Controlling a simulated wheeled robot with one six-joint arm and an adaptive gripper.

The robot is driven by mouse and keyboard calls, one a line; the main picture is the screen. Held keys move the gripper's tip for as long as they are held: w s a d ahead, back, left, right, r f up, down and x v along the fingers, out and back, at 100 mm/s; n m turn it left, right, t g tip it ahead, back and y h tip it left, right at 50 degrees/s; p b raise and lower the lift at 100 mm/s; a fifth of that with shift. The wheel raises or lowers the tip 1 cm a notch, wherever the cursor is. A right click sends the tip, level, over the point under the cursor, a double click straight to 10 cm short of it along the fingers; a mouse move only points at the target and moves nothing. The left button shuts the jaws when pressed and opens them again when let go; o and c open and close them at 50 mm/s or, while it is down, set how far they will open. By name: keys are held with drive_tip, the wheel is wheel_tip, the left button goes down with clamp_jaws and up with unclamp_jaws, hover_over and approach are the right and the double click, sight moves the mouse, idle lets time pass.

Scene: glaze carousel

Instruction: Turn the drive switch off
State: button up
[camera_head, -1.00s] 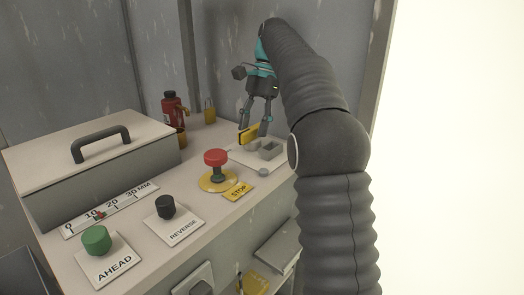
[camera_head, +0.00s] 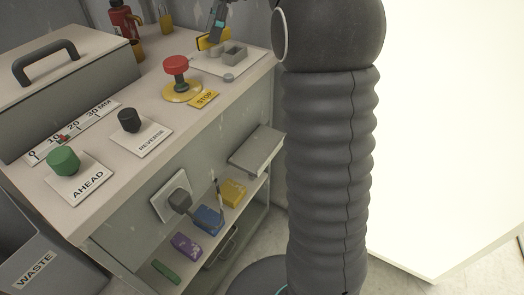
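No switch in view carries a readable "drive" label. A dark grey lever or knob (camera_head: 180,201) sticks out from a white plate (camera_head: 165,202) on the front of the cabinet, below the worktop; its setting cannot be told. On the worktop's far right, a pale plate (camera_head: 205,64) bears a grey square block (camera_head: 235,53) and a small grey disc (camera_head: 228,78). A yellow piece (camera_head: 208,41) stands behind that plate. My gripper (camera_head: 216,42) is at the top edge, close by the yellow piece, mostly cut off. Contact and finger gap are unclear.
A red mushroom button (camera_head: 176,66) has a yellow STOP label (camera_head: 204,99). A black REVERSE button (camera_head: 129,120) and green AHEAD button (camera_head: 63,161) stand nearer. A lidded box (camera_head: 75,75) fills the back left. The shelf below holds coloured blocks (camera_head: 208,219). A waste bin (camera_head: 35,250) stands left.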

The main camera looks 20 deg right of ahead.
drive_tip(key=m, duration=0.2)
drive_tip(key=m+t, duration=0.1)
drive_tip(key=m, duration=0.1)
drive_tip(key=shift+s+t+h, duration=0.15)
drive_tip(key=shift+t+h, duration=0.15)
drive_tip(key=m+b, duration=0.2)
drive_tip(key=m+t+h+b, duration=0.1)
drive_tip(key=m, duration=0.1)
drive_tip(key=shift+a+f+b, duration=0.1)
drive_tip(key=shift+f+b, duration=0.2)
drive_tip(key=shift+b, duration=0.05)
drive_tip(key=shift+r+m, duration=0.4)
drive_tip(key=p+v, duration=0.4)
drive_tip(key=v, duration=0.9)
drive_tip(key=s+a+f+n+t+h+b, duration=0.1)
drive_tip(key=s+f+n+b, duration=0.1)
drive_tip(key=s+f+n, duration=1)
drive_tip(key=s+a+f+n+t+h+b, duration=0.1)
drive_tip(key=s+a+f+n+h+b, duration=0.1)
drive_tip(key=s+f+n, duration=1.1)
wheel_tip(320, 180, down, 3)
drive_tip(key=shift+a+f+n, duration=0.15)
drive_tip(key=shift+a+n, duration=0.05)
drive_tip(key=shift+n, duration=0.8)
